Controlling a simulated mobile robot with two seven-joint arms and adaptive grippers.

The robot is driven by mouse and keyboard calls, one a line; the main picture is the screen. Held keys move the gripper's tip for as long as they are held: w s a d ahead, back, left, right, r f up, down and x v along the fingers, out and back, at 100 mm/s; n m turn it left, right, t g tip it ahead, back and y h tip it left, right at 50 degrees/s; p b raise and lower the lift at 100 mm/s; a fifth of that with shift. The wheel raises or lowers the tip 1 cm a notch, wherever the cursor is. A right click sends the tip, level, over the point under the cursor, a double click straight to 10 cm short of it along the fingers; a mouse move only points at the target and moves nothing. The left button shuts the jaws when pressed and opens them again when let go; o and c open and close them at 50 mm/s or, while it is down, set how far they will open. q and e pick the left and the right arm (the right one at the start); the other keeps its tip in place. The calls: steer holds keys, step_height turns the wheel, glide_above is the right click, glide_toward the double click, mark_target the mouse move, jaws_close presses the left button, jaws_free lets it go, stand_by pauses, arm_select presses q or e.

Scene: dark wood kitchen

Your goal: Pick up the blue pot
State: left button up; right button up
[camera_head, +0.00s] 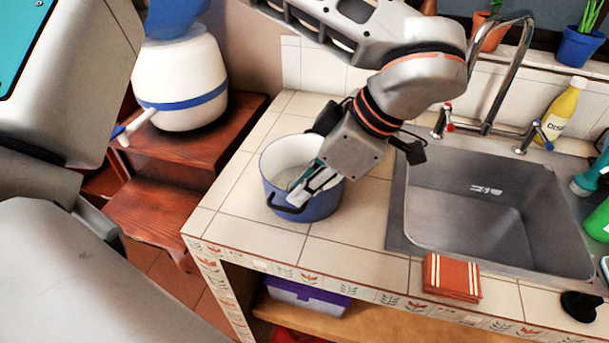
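A blue cooking pot (318,207) with a pale inside and a dark front handle stands upright on the tiled counter, left of the sink. My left gripper (308,188) points down over the pot's right part, its fingertips in front of the opening and near the rim. It hides part of the rim and the inside. I cannot tell whether it touches the pot or how far its fingers are apart. My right gripper is not in view. A small blue plant pot (579,47) stands on the ledge behind the sink.
A steel sink (480,215) with a tall faucet (502,60) is to the right. A yellow bottle (562,108) stands behind it. An orange striped cloth (451,277) lies at the counter's front edge. The counter (345,262) before the pot is clear. A white jar (182,80) stands on wooden steps.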

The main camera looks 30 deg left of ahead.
mark_target(284, 207)
arm_select(q)
steer(key=x, duration=0.2)
steer(key=shift+s+f, duration=0.15)
steer(key=shift+f, duration=0.15)
steer(key=x, duration=0.5)
steer(key=shift+r, duration=0.15)
jaws_close()
steer(key=shift+r, duration=0.15)
